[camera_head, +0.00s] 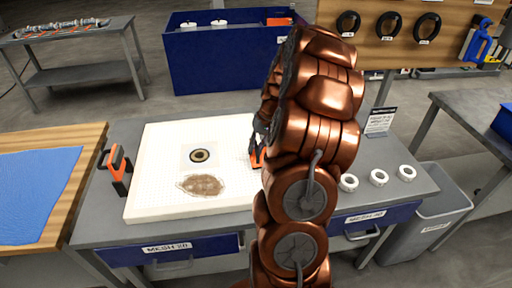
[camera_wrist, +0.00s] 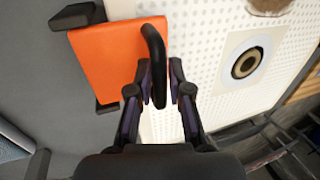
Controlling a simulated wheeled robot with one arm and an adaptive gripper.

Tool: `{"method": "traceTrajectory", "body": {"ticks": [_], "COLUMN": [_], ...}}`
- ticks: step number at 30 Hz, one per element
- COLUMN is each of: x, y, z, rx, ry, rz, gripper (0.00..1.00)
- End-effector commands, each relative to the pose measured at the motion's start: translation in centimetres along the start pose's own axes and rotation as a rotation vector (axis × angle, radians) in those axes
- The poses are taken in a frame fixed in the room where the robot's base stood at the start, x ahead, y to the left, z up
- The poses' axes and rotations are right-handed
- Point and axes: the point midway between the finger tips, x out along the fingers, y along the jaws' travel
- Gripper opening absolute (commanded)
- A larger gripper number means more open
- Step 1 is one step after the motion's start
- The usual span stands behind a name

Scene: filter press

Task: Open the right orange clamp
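The right orange clamp (camera_wrist: 105,55) fills the upper left of the wrist view, at the edge of the white perforated plate (camera_wrist: 205,30). Its curved black handle (camera_wrist: 153,42) stands out over the plate side. My gripper (camera_wrist: 160,82) has one finger on each side of this handle, close against it, and looks shut on it. In the head view, only a sliver of the right clamp (camera_head: 257,156) shows; my arm hides the rest and most of the gripper. The left orange clamp (camera_head: 119,172) is at the plate's left edge, its black handle raised.
The plate has a round dark-centred port (camera_head: 200,156) and a brown patch (camera_head: 201,185). Three white rings (camera_head: 379,178) lie on the grey table right of my arm, beside a small sign (camera_head: 381,121). A grey bin (camera_head: 432,220) stands at the right.

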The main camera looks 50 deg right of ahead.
Motion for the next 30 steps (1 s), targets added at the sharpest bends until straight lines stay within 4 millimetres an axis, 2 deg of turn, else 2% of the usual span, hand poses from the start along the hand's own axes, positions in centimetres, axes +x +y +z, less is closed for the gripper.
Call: {"method": "traceTrajectory", "body": {"ticks": [1, 4, 11, 21, 30], "x": [0.0, 0.0, -0.2, -1.6, -1.7], "y": [0.0, 0.0, 0.1, 0.7, 0.7], "z": [0.0, 0.0, 0.0, -0.1, -0.1], "rx": [0.000, 0.000, 0.000, 0.000, 0.000], "ry": [0.000, 0.000, 0.001, 0.004, 0.002], "rz": [0.000, 0.000, 0.000, 0.001, 0.001], "gripper": [0.10, 0.01, 0.01, 0.01, 0.01]}}
